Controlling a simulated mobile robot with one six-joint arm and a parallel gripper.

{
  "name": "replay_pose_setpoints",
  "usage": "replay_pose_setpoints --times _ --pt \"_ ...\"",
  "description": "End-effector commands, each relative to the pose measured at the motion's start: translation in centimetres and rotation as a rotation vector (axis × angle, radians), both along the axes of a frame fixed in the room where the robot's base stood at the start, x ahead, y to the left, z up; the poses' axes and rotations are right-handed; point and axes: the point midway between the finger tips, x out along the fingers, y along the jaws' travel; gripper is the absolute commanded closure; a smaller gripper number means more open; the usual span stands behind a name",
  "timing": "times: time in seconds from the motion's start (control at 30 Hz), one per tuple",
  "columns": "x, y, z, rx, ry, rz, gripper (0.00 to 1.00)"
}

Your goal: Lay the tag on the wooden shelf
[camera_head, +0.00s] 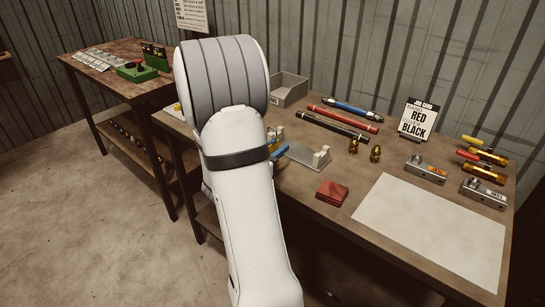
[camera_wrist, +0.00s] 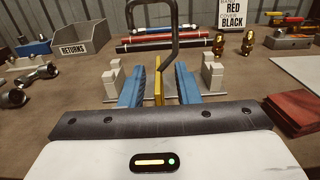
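In the wrist view a thin upright yellow piece (camera_wrist: 159,82), seen edge-on, stands between the blue fingers of my gripper (camera_wrist: 160,86); it looks like the tag. A dark bent loop (camera_wrist: 152,40) rises above it; I cannot tell how they join. The fingers are apart, with a gap on each side of the yellow piece. In the head view my arm hides most of the gripper. A wooden lower shelf (camera_head: 208,218) shows under the workbench, and another lower shelf (camera_head: 122,146) under the left table; I cannot tell which is the task's shelf.
A grey returns bin (camera_head: 289,91), hoses (camera_head: 345,117), brass fittings (camera_head: 375,153), a sign (camera_head: 417,119), red pads (camera_head: 332,193) and a pale mat (camera_head: 440,225) are on the workbench. Floor shows between the tables.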

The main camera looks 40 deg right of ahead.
Motion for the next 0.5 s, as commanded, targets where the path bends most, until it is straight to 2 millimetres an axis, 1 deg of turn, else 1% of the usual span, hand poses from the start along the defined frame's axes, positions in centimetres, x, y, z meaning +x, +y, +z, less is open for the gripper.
replay_pose_setpoints --times 0.1,0.27,0.5 --pt "0.01 -0.49 0.01 0.000 0.000 -0.001 0.71" --pt "0.01 -0.47 0.00 0.000 0.000 0.000 0.71" --pt "-0.01 -0.47 0.01 0.000 0.000 -0.001 0.90"
